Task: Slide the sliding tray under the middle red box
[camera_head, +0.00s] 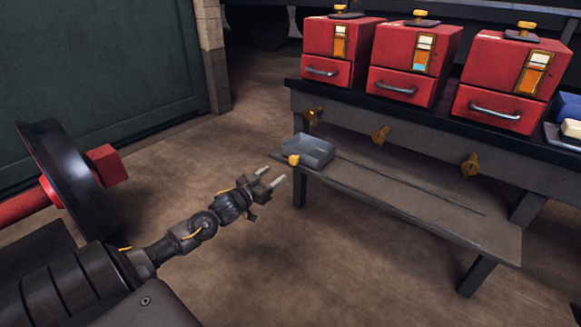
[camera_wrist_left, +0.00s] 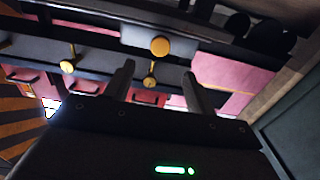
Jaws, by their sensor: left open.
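The sliding tray (camera_head: 312,148) is a shallow grey tray with a brass knob (camera_head: 293,160) on its front. It rests at the left end of the lower shelf, below the left red box (camera_head: 338,42). The middle red box (camera_head: 399,88) stands on the bench top to the right of it. My left gripper (camera_head: 273,174) is open and empty, in front of the tray's knob and apart from it. In the left wrist view, a round brass knob (camera_wrist_left: 159,46) shows just beyond the open fingers (camera_wrist_left: 158,69). My right gripper is out of view.
The lower shelf (camera_head: 430,215) is clear to the right of the tray, with a dark groove along it. A right red box (camera_head: 505,80) stands beside the middle one.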

